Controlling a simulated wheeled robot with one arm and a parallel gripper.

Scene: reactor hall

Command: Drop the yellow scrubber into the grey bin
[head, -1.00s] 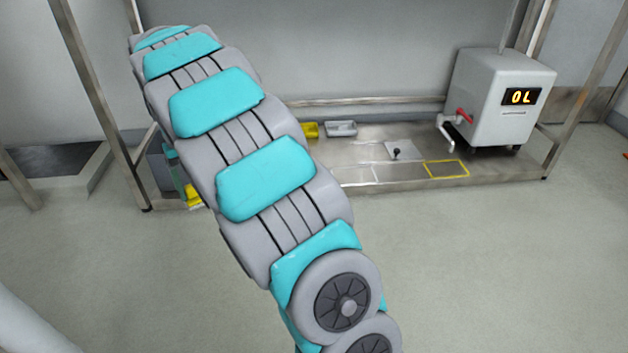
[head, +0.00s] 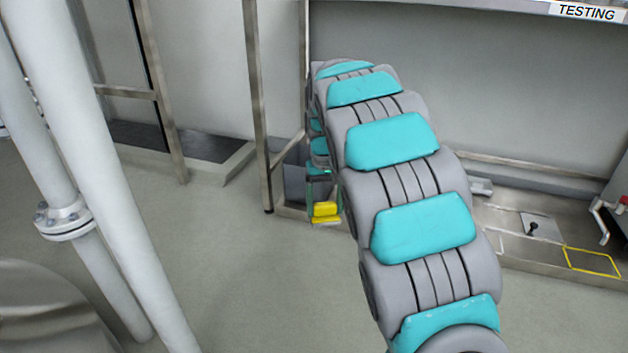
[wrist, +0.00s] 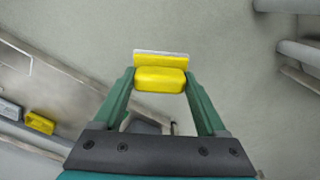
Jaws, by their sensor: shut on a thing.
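My gripper (wrist: 160,88) is shut on the yellow scrubber (wrist: 160,78), a rounded yellow block with a flat, pale-edged plate, held between the green fingertips. In the head view the scrubber (head: 325,209) hangs in front of the left end of the low metal bench, left of my arm. A small open grey bin (head: 480,186) stands at the back of the bench, partly hidden by my arm. It also shows at the left edge of the wrist view (wrist: 9,110), beside a yellow bin (wrist: 40,123), well away from the scrubber.
A blue-grey box-like thing (head: 293,185) stands behind the bench frame's post (head: 259,110). The bench (head: 515,245) carries a plate with a black knob (head: 533,228) and a yellow-outlined square (head: 592,262). White pipes (head: 95,180) rise at the left. The floor (head: 235,270) between is clear.

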